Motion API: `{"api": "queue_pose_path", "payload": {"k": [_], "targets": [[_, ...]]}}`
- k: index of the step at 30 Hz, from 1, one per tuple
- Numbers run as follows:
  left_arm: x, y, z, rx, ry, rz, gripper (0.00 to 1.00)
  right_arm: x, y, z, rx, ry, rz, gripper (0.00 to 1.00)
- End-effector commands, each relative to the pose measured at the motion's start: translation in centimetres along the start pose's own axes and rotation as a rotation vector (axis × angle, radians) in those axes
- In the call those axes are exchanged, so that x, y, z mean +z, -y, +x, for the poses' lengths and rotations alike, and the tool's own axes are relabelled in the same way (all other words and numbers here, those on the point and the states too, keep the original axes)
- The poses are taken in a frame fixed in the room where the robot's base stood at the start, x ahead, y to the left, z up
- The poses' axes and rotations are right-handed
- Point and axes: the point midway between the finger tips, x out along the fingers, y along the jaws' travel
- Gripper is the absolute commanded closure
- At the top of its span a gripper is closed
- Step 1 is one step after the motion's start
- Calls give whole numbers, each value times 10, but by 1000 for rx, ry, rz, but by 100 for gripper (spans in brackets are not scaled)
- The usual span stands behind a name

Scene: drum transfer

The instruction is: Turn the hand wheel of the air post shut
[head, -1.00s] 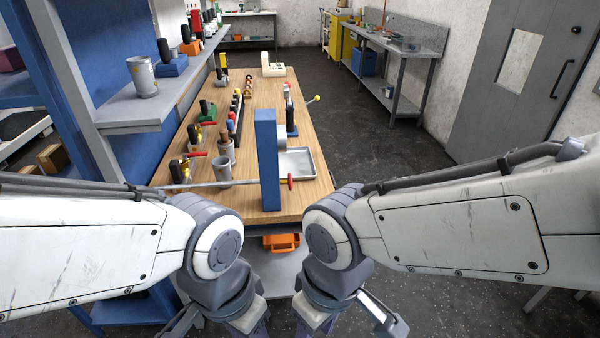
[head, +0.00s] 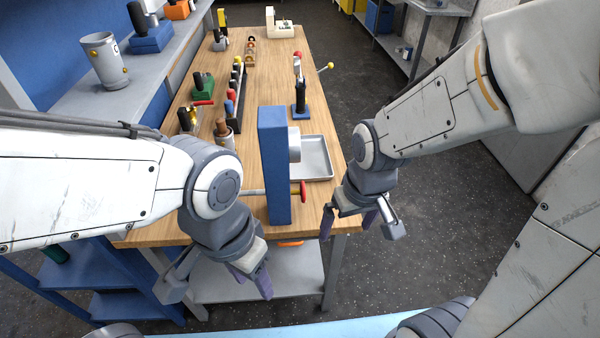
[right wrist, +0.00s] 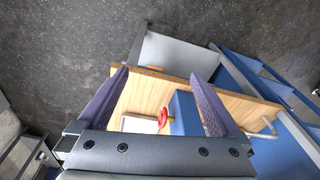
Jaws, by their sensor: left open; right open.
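The air post is a blue upright block (head: 273,165) at the front of the wooden table. Its red hand wheel (head: 303,191) shows edge-on at the right side of the post. In the right wrist view the red hand wheel (right wrist: 163,117) sits on a short yellow stem by the blue post (right wrist: 185,112), low between my fingers in the picture. My right gripper (head: 357,222) is open and empty, right of the wheel near the table's front right corner; its fingers also show in the right wrist view (right wrist: 158,85). My left gripper (head: 250,278) is open and empty before the table's front edge.
A metal tray (head: 318,158) lies behind the post on the table (head: 230,170). A black lever with a blue base (head: 300,98) stands further back. Several bottles and tools line the table's left side. Dark floor (head: 440,230) lies free to the right.

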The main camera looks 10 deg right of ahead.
Motion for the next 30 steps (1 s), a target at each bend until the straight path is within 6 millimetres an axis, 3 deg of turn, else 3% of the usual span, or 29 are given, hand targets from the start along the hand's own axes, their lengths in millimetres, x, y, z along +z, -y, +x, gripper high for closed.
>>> {"api": "queue_pose_path", "payload": {"k": [1, 4, 9, 12, 16, 21, 25, 30], "targets": [[0, 0, -4, 0, 0, 0, 50, -9, -29, 12, 0, 36, 85, 0], [0, 0, -5, 0, 0, 0, 50, -22, -55, 36, -78, 141, 120, 0], [0, 0, -5, 0, 0, 0, 50, -46, -52, 72, -401, 285, 44, 0], [0, 0, -5, 0, 0, 0, 50, -68, -42, 89, -656, 271, -30, 0], [0, 0, -5, 0, 0, 0, 50, -104, -39, 105, -986, 111, -129, 0], [0, 0, -5, 0, 0, 0, 50, -141, -54, 117, -1274, -236, -239, 0], [0, 0, -5, 0, 0, 0, 50, -155, -68, 120, -1368, -461, -291, 0], [0, 0, -7, 0, 0, 0, 50, -162, -74, 120, -1402, -591, -323, 0]]}}
